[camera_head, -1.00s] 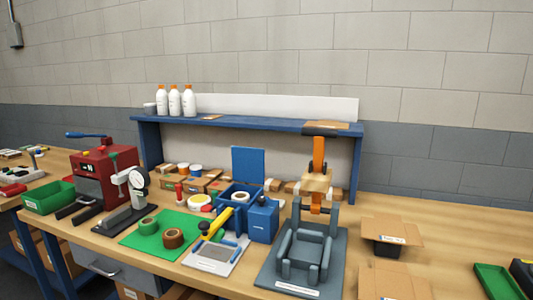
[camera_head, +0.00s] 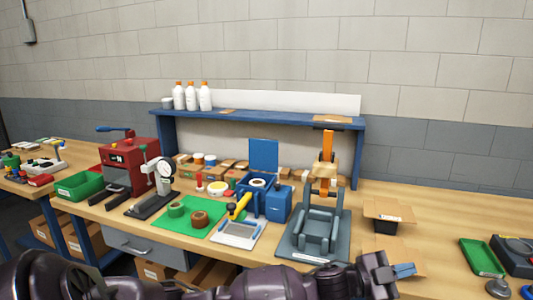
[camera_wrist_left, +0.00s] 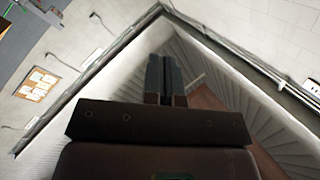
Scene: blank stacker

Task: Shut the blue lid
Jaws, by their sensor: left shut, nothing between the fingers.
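The blue lid (camera_head: 264,155) stands upright, open, at the back of a blue box (camera_head: 248,190) on the workbench. A white ring-shaped roll (camera_head: 258,183) shows in the box opening. My left arm crosses the bottom of the head view, and its gripper (camera_head: 404,270) is at the lower right, in front of the bench and well apart from the lid. In the left wrist view its fingers (camera_wrist_left: 165,75) are together with nothing between them, with walls and ceiling beyond. My right gripper is not in view.
A blue block-like container (camera_head: 279,204) stands right of the box. A grey fixture with an orange lever (camera_head: 318,235) stands further right. A yellow-handled tool (camera_head: 240,205), a white tray (camera_head: 238,234) and a green mat (camera_head: 190,218) lie in front and left. A blue shelf (camera_head: 260,117) spans behind.

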